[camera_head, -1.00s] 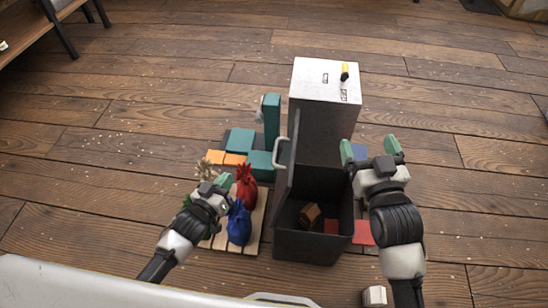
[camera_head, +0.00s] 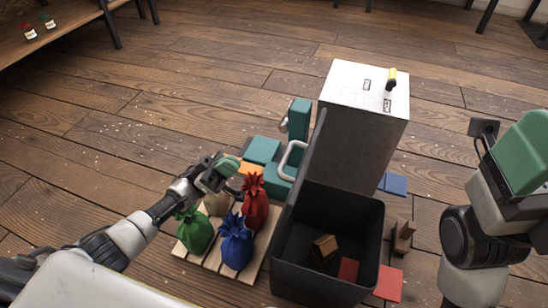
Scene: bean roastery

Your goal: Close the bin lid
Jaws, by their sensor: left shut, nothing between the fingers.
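The bin (camera_head: 372,243) is a dark open-topped box at lower centre in the head view. Its lid (camera_head: 303,185) stands upright along the bin's left side, open, with a pale bar handle (camera_head: 291,161) on its outer face. A small brown block (camera_head: 325,245) and a red flat piece (camera_head: 348,269) show inside. My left gripper (camera_head: 226,170) is shut and empty, left of the lid handle and apart from it, above the sacks. My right gripper (camera_head: 520,150) is large and close to the camera at the right, clear of the bin; its jaw gap is not clear.
A pallet (camera_head: 216,262) left of the bin carries red (camera_head: 254,203), blue (camera_head: 236,242) and green (camera_head: 195,230) sacks. A tall grey cabinet (camera_head: 366,92) with a white top stands behind the bin. Teal blocks (camera_head: 263,150) lie behind the pallet. The floor beyond is open.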

